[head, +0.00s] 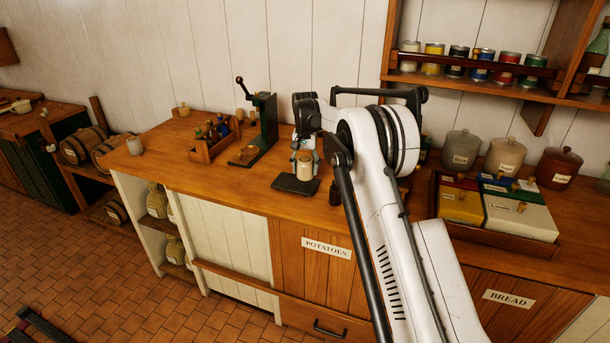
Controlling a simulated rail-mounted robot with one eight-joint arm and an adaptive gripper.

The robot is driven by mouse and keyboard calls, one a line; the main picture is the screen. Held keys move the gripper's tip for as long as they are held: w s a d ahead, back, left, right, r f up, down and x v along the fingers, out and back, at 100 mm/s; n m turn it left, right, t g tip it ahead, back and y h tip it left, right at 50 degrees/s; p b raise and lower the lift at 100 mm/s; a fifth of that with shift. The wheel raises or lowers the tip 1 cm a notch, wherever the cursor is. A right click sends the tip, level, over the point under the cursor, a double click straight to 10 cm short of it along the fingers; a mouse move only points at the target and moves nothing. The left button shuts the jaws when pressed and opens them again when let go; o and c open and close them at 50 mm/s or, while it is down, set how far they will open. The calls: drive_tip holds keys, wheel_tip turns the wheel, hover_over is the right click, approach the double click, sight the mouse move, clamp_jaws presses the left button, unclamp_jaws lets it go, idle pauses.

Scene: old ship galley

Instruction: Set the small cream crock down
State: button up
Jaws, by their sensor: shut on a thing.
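My gripper (304,156) is at the middle of the wooden counter (245,195), pointing down. It is shut on the small cream crock (305,168), with the fingers at its sides. The crock looks upright. It is over the back right part of a dark square slab (288,185) on the counter. I cannot tell whether its base touches the slab or is a little above it. My white arm reaches in from the lower right and hides part of the counter.
A bottle rack (214,140) and a green press (264,125) stand left of the slab. A small dark bottle (335,192) stands close on its right. Lidded canisters (460,150) and a box tray (480,236) are at right.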

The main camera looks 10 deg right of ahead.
sight(305, 175)
drive_tip(key=shift+f, duration=1.55)
drive_tip(key=shift+f, duration=0.15)
drive_tip(key=o, duration=1.5)
drive_tip(key=shift+r, duration=0.2)
